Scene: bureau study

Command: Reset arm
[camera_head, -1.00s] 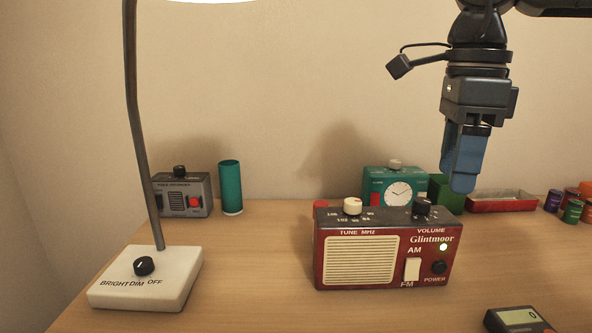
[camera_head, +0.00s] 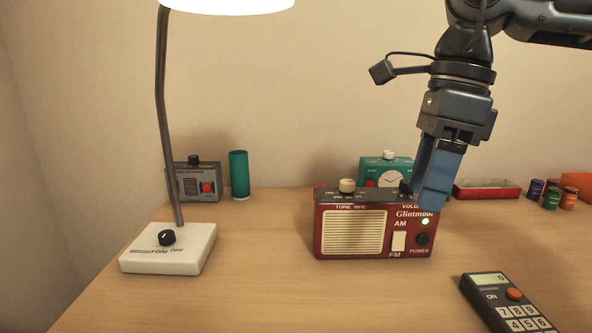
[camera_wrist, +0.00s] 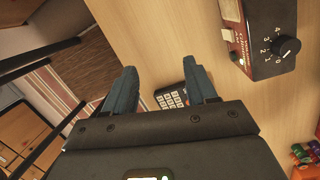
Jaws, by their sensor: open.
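My gripper (camera_head: 432,180) points down in the head view, in front of the right end of the red radio (camera_head: 368,245) as seen from the camera. The radio (camera_wrist: 258,50) shows at the upper right there, clear of the fingers. The calculator (camera_wrist: 170,97) lies on the desk below and beyond the fingers.
A lit lamp with a white base (camera_head: 168,250) stands at the left. The calculator (camera_head: 508,303) lies at front right. The front middle desk is clear.

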